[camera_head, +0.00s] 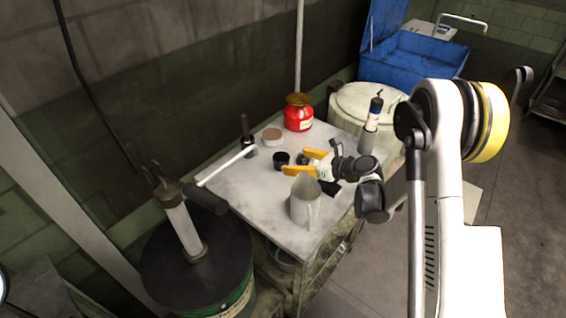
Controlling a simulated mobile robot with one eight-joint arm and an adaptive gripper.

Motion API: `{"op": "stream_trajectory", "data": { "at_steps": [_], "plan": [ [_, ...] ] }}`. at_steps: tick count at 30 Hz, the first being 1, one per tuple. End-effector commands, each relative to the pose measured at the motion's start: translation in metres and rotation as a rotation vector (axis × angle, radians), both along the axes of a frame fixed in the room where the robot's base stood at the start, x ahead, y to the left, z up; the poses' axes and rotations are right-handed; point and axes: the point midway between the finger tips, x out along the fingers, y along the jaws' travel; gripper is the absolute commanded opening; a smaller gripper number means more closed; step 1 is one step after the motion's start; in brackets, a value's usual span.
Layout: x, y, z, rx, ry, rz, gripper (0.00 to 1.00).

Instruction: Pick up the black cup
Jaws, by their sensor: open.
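A small black cup (281,158) stands upright on the grey tabletop (240,188), near its middle. My gripper (295,161), with orange fingers, reaches in from the right at about table height. Its fingers are spread apart and point left toward the cup. The cup is just beyond the fingertips, on their left, and does not look gripped. A small dark round thing (303,159) shows between the fingers; I cannot tell whether it is a separate object. How high the fingers are above the table is hard to judge.
A pale metal pitcher (305,203) stands close in front of my gripper. A red jar (298,116), a small round tin (272,136) and a dark upright object (247,132) are behind the cup. The table's left front is mostly clear.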

Motion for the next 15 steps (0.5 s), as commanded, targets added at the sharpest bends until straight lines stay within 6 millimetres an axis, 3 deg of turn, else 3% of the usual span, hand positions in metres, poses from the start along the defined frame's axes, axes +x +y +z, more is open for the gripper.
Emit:
{"op": "stream_trajectory", "data": {
  "at_steps": [3, 15],
  "plan": [
    [0.012, 0.016, -0.010, 0.000, -0.001, 0.001, 0.79],
    [0.043, 0.043, -0.035, 0.002, 0.000, 0.000, 0.79]
  ]
}}
